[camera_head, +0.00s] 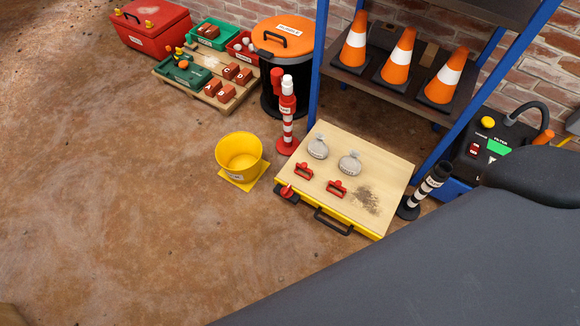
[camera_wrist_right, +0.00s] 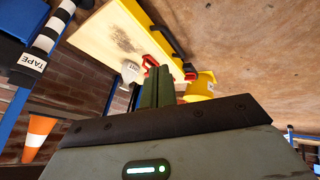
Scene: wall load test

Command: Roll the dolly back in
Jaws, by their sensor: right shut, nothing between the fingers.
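The dolly (camera_head: 377,167) is a pale wooden board with a yellow front edge, a black handle (camera_head: 333,222) and a small red-and-black part at its front left corner. It juts out onto the floor from the blue-framed rack. Two grey sacks (camera_head: 350,162) and two red clamp-like pieces (camera_head: 337,188) lie on it, beside a dark dirt patch. In the right wrist view the dolly (camera_wrist_right: 103,35) appears beyond my right gripper (camera_wrist_right: 157,72), whose green fingers are together and empty. I cannot tell whether they touch anything. My left gripper is not in view.
A yellow bucket (camera_head: 239,153) and a red-white post (camera_head: 287,120) stand left of the dolly; a black-white post (camera_head: 424,190) stands right. The rack shelf (camera_head: 373,82) holds three orange cones. A lidded bin (camera_head: 283,60) and toolboxes are behind. Floor at left is clear.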

